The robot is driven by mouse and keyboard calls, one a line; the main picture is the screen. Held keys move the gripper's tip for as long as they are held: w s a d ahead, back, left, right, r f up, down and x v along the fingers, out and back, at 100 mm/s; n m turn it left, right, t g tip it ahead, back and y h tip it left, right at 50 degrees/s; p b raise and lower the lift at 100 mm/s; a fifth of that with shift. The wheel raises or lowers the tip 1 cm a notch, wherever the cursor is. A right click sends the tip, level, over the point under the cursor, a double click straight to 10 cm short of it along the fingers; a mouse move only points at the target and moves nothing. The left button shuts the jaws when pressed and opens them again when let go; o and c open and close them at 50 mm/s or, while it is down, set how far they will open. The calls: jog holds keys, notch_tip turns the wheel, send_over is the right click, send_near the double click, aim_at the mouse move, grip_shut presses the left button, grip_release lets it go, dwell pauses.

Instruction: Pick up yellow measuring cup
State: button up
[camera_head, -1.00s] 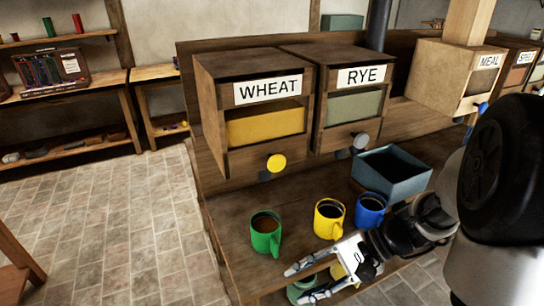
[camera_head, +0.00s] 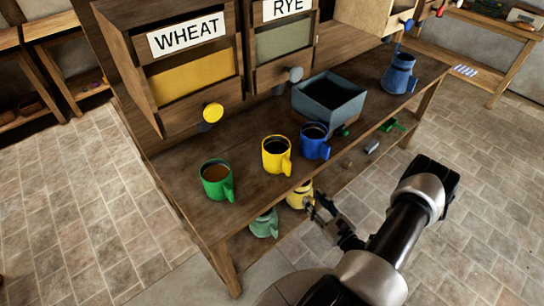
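A yellow cup (camera_head: 276,156) with a dark inside stands upright on the bench top, between a green cup (camera_head: 216,181) and a blue cup (camera_head: 315,141). A second yellow vessel (camera_head: 299,196), shaped like a jug, stands lower down on a shelf under the bench edge. The picture does not settle which is the measuring cup. My gripper (camera_head: 316,208) is low in front of the bench, close to the right side of the lower yellow vessel. Whether they touch, and how far the fingers are apart, is too small to tell.
A green jug (camera_head: 264,223) stands left of the lower yellow vessel. A blue-grey open bin (camera_head: 329,97) and a blue jug (camera_head: 398,74) stand on the bench (camera_head: 180,150). A green scoop (camera_head: 391,126) lies to the right. The floor on the right is clear.

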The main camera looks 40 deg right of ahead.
aim_at(290, 171)
jog(key=w, duration=0.4)
jog(key=w+b, duration=0.1)
jog(key=w, duration=0.3)
jog(key=w+d+b, duration=0.1)
jog(key=w, duration=0.3)
jog(key=shift+f, duration=0.1)
jog(key=w, duration=0.2)
jog(key=w+d+b, duration=0.1)
jog(key=w, duration=0.1)
jog(key=shift+w+f, duration=0.1)
jog(key=shift+f, duration=0.3)
jog(key=shift+w, duration=0.45)
jog(key=shift+r, duration=0.1)
jog(key=shift+c, duration=0.6)
grip_shut()
